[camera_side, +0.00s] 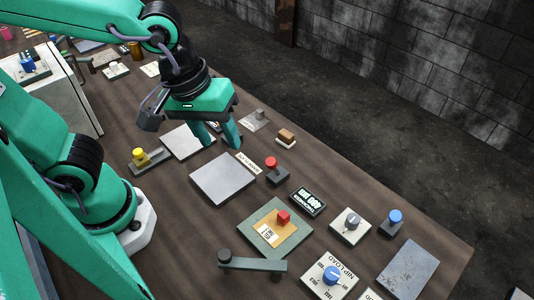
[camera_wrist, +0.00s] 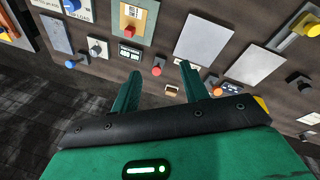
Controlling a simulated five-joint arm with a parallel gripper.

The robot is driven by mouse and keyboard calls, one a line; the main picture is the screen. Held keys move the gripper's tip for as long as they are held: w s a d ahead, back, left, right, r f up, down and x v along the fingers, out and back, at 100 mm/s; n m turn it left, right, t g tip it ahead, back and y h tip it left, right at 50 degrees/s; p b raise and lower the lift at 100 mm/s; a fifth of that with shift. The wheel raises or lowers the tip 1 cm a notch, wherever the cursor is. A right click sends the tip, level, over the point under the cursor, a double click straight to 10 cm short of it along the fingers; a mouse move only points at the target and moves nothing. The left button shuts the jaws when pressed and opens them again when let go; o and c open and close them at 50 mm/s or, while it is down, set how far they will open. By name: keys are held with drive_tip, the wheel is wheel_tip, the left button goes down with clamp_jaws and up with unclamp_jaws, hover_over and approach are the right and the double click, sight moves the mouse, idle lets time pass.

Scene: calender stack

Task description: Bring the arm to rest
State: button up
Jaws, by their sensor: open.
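My gripper (camera_side: 217,136) is green with two fingers spread apart and nothing between them. In the side view it hangs above the table, over the area between two grey plates. In the wrist view its two fingers (camera_wrist: 160,88) point up the picture toward the table, with a clear gap between the tips. The brown table (camera_side: 180,215) lies under it. It is not clear from the side view whether the fingertips touch the table.
Near my gripper are a grey plate (camera_side: 224,178), a red knob (camera_side: 271,163), a yellow-knobbed lever (camera_side: 138,155) and a brown-topped block (camera_side: 287,136). A green panel with a red button (camera_side: 283,216), a blue dial (camera_side: 331,273) and a blue knob (camera_side: 395,216) stand farther right. A brick wall (camera_side: 440,60) is behind.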

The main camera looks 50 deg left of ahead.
drive_tip(key=a+r+m+t, duration=0.1)
drive_tip(key=a+m, duration=0.2)
drive_tip(key=a, duration=0.3)
drive_tip(key=a+r+m+t+y, duration=0.1)
drive_tip(key=a+r+m+t, duration=0.1)
drive_tip(key=a, duration=0.5)
drive_tip(key=shift+w+a+r+m, duration=0.15)
drive_tip(key=shift+w+r+m, duration=0.15)
drive_tip(key=shift+m, duration=0.1)
